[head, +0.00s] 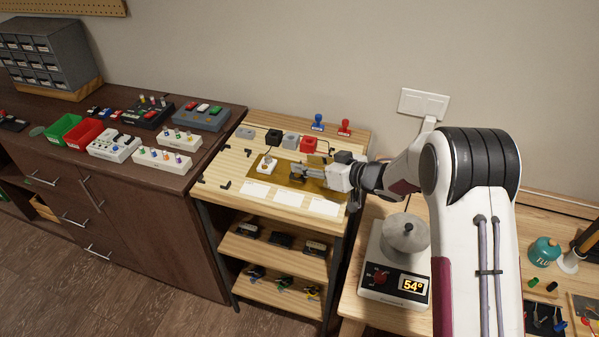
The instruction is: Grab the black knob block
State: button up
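A black block (274,136) stands at the back of the light wooden bench top (222,165), with a grey block on either side of it. I cannot make out a knob on it at this size. My gripper (293,171) reaches in from the right, low over the gold mat (322,187), in front of and a little right of the black block and apart from it. Its fingers point left and are too small to tell open or shut. A dark shape shows by the fingertips; I cannot tell if it is held.
A white block with a knob (267,164) sits just left of my gripper. A red block (309,145) and a grey block (291,140) stand behind it. Blue (318,122) and red (345,127) stamps stand at the back edge. White cards (289,197) lie in front.

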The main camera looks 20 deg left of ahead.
jog(key=shift+x, duration=1.45)
jog(key=shift+s+f, duration=0.1)
grip_shut()
